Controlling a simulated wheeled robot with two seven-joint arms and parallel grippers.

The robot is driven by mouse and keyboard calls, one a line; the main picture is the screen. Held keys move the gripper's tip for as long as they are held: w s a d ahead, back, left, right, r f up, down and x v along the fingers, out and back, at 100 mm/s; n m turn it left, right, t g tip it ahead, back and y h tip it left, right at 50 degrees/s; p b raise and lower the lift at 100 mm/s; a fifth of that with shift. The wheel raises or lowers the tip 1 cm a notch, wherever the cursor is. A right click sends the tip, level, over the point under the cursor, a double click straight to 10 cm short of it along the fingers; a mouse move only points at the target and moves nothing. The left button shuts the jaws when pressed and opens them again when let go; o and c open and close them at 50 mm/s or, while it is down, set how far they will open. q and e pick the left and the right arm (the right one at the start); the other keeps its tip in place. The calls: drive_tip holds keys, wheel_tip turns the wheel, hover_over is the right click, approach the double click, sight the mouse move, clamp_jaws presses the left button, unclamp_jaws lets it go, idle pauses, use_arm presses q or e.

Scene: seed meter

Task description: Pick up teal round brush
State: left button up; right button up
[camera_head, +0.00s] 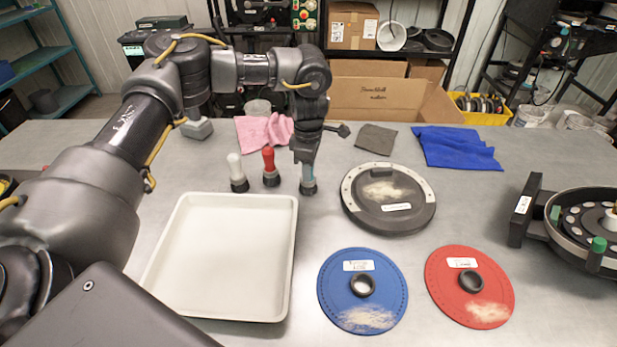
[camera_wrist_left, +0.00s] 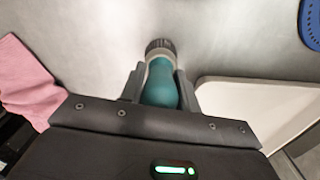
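The teal round brush (camera_head: 308,184) stands upright on the table, bristles down, at the right end of a row of three brushes. My left gripper (camera_head: 305,163) comes down over it from above and hides most of its handle. In the left wrist view the teal handle (camera_wrist_left: 160,86) lies between the two fingers (camera_wrist_left: 160,88), which press close on both sides, so the gripper looks shut on it. The dark bristle end sticks out past the fingertips. The brush appears to still touch the table. My right gripper is not in view.
A red brush (camera_head: 269,166) and a white brush (camera_head: 236,171) stand close to the left. A pale tray (camera_head: 222,258) lies in front. A dark round plate (camera_head: 388,199) is at the right, with blue (camera_head: 335,290) and red (camera_head: 440,270) discs nearer. Cloths lie behind.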

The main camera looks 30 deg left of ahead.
use_arm(q)
drive_tip(key=shift+c, duration=1.1)
drive_tip(key=shift+r, duration=0.15)
drive_tip(key=shift+w+r+b, duration=0.1)
drive_tip(key=shift+r+b, duration=0.25)
drive_tip(key=shift+b, duration=0.05)
drive_tip(key=r, duration=0.1)
drive_tip(key=r+b, duration=0.1)
drive_tip(key=shift+d+r, duration=0.25)
drive_tip(key=shift+r, duration=0.1)
drive_tip(key=s+d+r+b, duration=0.2)
drive_tip(key=s+d+r, duration=0.6)
drive_tip(key=s, duration=0.3)
drive_tip(key=shift+s+r, duration=0.2)
drive_tip(key=shift+r, duration=0.5)
